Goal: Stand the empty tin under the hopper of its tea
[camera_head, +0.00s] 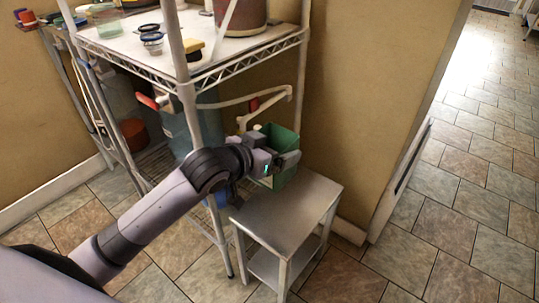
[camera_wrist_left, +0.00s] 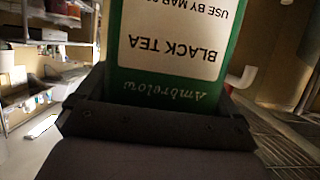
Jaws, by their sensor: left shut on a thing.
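A green open-topped tin (camera_head: 283,143) is in my left gripper (camera_head: 275,163), which is shut on it. In the head view the tin is upright over the back of a small metal stand (camera_head: 290,212); I cannot tell whether it touches the top. In the left wrist view the tin (camera_wrist_left: 121,72) fills the upper middle, with a white label reading BLACK TEA, upside down there. A pale spout or pipe (camera_head: 242,98) with a red handle (camera_head: 253,104) runs just above and beside the tin. No hopper is clearly identifiable. My right gripper is not in view.
A white wire rack (camera_head: 240,66) stands behind, holding small jars, a yellow item (camera_head: 193,47) and a brown bucket (camera_head: 240,14) on top. A bluish container (camera_head: 205,128) sits lower in it. A wall corner (camera_head: 420,115) is right of the stand; tiled floor is clear beyond.

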